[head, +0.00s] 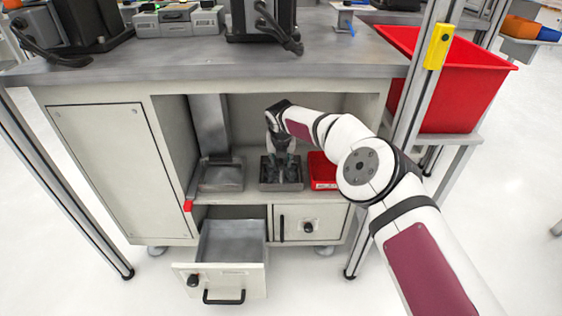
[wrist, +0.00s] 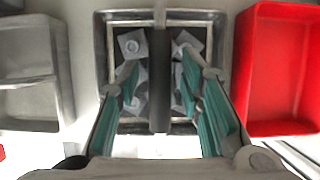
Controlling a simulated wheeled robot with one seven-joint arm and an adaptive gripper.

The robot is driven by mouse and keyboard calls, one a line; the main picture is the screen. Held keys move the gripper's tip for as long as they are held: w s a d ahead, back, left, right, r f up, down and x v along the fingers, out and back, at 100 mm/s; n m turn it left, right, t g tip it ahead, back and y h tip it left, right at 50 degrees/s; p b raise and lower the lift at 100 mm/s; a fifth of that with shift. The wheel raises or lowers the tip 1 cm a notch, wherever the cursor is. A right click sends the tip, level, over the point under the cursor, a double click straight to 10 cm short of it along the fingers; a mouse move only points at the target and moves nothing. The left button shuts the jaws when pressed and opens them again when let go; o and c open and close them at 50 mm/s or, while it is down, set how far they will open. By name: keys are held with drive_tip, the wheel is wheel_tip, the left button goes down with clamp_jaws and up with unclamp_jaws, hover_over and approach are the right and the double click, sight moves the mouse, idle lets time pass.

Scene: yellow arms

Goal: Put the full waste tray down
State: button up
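The full waste tray (wrist: 103,48) is a dark grey open box with several pale grey scrap pieces (wrist: 133,45) in it. A dark bar (wrist: 160,75) crosses its middle like a handle. In the head view the tray (head: 281,187) sits on the open shelf of the cabinet, partly hidden by my gripper. My gripper (wrist: 160,68) points down over the tray, its teal-padded fingers one on each side of the bar. A gap shows between each finger and the bar, so it looks open. Whether the fingertips touch the scraps is unclear.
A grey tray (head: 221,187) stands to the left, under a grey chute (head: 210,125). A red bin (head: 322,182) stands close on the right. Below, a drawer (head: 231,240) is pulled out. A big red crate (head: 450,85) is beside the bench.

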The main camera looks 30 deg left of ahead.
drive_tip(key=shift+p+v, duration=0.65)
drive_tip(key=shift+v, duration=0.25)
drive_tip(key=s+d+p, duration=0.3)
drive_tip(key=s+d, duration=0.3)
drive_tip(key=s, duration=0.4)
drive_tip(key=shift+f, duration=0.2)
drive_tip(key=shift+d, duration=0.1)
